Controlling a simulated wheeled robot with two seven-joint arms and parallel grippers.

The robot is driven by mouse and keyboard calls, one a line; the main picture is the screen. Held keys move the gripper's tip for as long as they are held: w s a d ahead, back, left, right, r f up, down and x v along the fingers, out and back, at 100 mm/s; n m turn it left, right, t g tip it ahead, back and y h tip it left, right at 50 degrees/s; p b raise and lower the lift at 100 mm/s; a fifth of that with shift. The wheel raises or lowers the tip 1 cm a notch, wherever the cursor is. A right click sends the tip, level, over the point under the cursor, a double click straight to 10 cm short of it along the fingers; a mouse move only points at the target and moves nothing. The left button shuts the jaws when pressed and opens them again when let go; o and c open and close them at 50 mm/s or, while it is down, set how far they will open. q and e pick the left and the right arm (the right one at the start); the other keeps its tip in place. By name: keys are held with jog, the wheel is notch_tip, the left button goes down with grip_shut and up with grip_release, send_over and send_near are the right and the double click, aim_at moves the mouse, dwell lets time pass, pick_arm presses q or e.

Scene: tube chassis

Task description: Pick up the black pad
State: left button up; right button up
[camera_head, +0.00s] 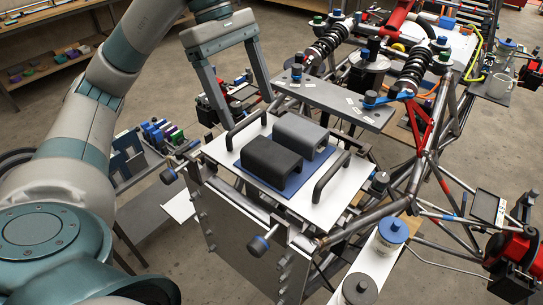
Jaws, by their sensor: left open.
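The black pad (272,165) is a dark, block-like piece with a rounded top and a recess in its front. It lies on a blue mat (293,186) on a white plate (325,213). A similar grey pad (300,135) lies right behind it on the same mat. My left gripper (249,113) is open and empty, its two long grey fingers pointing down behind and left of the pads. It appears apart from the black pad. My right gripper is not in view.
Dark handles (331,177) and (246,128) rise from the plate on either side of the pads. A tube chassis (415,175) with a grey crossplate (335,103) stands behind and right. A blue-lidded container (392,230) stands at the front right.

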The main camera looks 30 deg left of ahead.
aim_at(267, 150)
pick_arm(q)
jog(key=shift+p+x, duration=0.85)
jog(key=shift+x, duration=2.65)
jog(key=shift+f, duration=0.1)
jog(key=shift+p+x, duration=0.95)
jog(key=shift+w+p+x, duration=0.2)
jog(key=shift+p+x, duration=0.35)
jog(key=shift+x, duration=1)
jog(key=shift+d, duration=0.1)
jog(key=c, duration=1.1)
